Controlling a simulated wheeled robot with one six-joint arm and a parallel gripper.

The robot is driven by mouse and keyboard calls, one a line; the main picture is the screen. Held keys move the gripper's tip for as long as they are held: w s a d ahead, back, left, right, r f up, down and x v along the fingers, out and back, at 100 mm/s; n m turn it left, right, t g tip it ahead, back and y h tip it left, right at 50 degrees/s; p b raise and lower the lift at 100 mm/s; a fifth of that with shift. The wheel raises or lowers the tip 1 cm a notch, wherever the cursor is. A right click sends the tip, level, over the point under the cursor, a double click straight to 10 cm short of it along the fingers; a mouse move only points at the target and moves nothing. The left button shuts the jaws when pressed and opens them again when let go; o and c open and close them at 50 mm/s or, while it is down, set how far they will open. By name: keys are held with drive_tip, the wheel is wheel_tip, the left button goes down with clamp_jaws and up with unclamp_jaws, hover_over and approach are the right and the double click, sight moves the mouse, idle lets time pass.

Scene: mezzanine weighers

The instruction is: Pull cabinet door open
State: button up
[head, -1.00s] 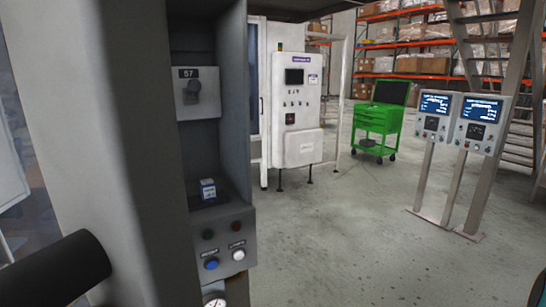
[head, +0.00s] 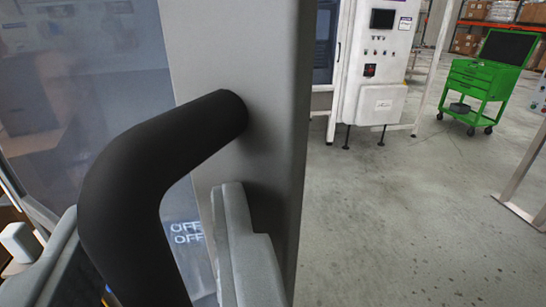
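The cabinet door has a see-through pane (head: 85,60) and a light grey frame (head: 235,50). A thick black bent handle (head: 115,185) stands out from the frame and runs down out of the picture. My gripper (head: 150,215) is open, with one grey finger to the left of the handle and the other to the right. A gap shows between the right finger and the handle. Whether the left finger touches the handle I cannot tell. The lower part of the handle is cut off by the picture's edge.
A white control cabinet (head: 378,70) stands on legs behind, right of the door frame. A green tool cart (head: 480,80) is at the upper right. The grey concrete floor (head: 400,220) to the right is clear.

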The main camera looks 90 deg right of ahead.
drive_tip(key=shift+s+d, duration=0.25)
drive_tip(key=shift+d, duration=0.2)
drive_tip(key=shift+s+d, duration=0.2)
drive_tip(key=shift+d, duration=0.25)
drive_tip(key=w+a, duration=0.1)
drive_tip(key=a, duration=0.9)
drive_tip(key=w+a, duration=0.2)
drive_tip(key=a, duration=0.7)
drive_tip(key=shift+w+a, duration=0.3)
drive_tip(key=shift+a, duration=0.05)
idle(1.3)
